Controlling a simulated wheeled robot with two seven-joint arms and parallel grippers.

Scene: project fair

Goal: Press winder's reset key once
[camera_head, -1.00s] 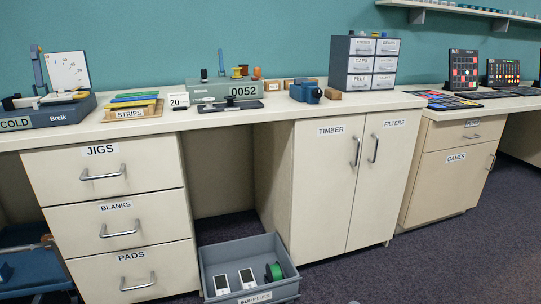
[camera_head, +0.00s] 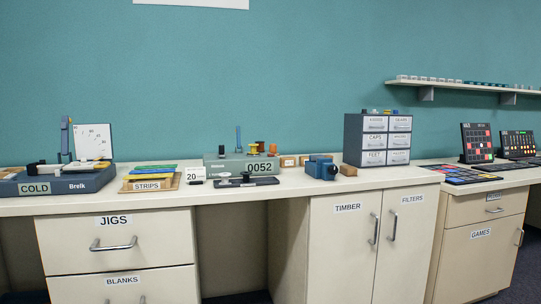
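The winder (camera_head: 241,166) appears to be the grey-green machine with the counter reading 0052, at the middle of the counter against the teal wall. Posts and small orange and dark parts stand on its top. A dark flat plate (camera_head: 246,182) with small knobs lies in front of it. I cannot make out which part is the reset key at this size. Neither of my grippers shows in this view.
The counter (camera_head: 225,195) holds a blue-grey machine marked COLD (camera_head: 58,182) at left, a STRIPS tray (camera_head: 152,182), a "20" card (camera_head: 195,174), a blue device (camera_head: 321,168) and a small drawer cabinet (camera_head: 377,139). Drawers and a TIMBER cupboard (camera_head: 341,245) stand below.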

